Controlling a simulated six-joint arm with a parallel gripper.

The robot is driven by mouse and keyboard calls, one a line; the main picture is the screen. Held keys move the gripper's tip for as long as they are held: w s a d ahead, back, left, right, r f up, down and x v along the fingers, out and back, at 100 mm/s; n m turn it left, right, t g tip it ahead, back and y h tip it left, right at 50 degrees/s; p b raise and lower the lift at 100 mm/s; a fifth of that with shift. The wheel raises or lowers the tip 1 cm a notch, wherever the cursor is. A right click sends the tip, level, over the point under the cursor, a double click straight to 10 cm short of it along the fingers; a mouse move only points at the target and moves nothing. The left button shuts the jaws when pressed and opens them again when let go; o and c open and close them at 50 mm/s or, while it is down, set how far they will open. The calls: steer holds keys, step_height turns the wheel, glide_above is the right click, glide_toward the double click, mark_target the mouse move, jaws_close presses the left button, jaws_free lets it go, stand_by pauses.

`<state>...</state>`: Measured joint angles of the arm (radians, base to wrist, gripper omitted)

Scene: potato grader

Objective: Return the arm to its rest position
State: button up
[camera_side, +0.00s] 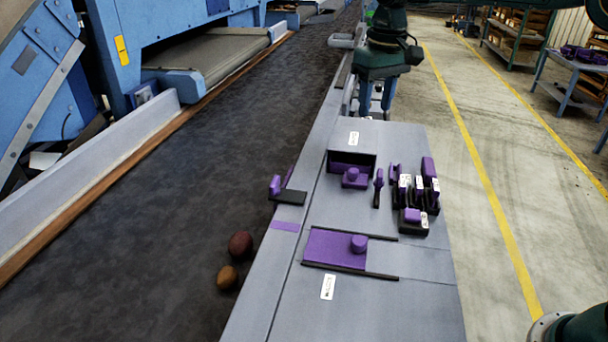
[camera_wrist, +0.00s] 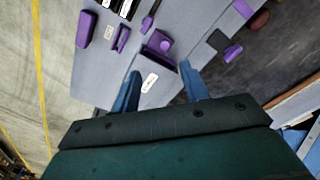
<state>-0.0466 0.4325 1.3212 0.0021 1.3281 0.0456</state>
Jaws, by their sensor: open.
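My gripper (camera_side: 376,100) hangs at the far end of the grey work table (camera_side: 390,295) in the side view, with its two blue fingers pointing down. In the wrist view my gripper (camera_wrist: 160,88) shows its blue fingers spread wide apart with nothing held between them. Beyond the fingers are a white label (camera_wrist: 149,82) and a black and purple holder (camera_wrist: 158,45). The same holder (camera_side: 351,162) stands on the table in the side view, nearer the camera than my gripper.
A purple sliding plate (camera_side: 330,246) with a knob lies on the table. Several purple and black parts (camera_side: 412,190) stand at the right. A dark conveyor belt (camera_side: 190,200) runs along the left, carrying two potatoes (camera_side: 241,244).

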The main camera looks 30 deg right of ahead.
steer(key=s+d+r+t, duration=0.1)
steer(key=s+r, duration=0.4)
steer(key=s, duration=0.4)
steer(key=s+f+t, duration=0.2)
steer(key=s+f, duration=0.1)
steer(key=s, duration=0.8)
steer(key=s+d+f+t, duration=0.1)
steer(key=s+f+t, duration=0.1)
steer(key=s, duration=1)
steer(key=shift+s+d+f, duration=0.15)
steer(key=shift+s+f, duration=0.15)
steer(key=shift+f, duration=0.1)
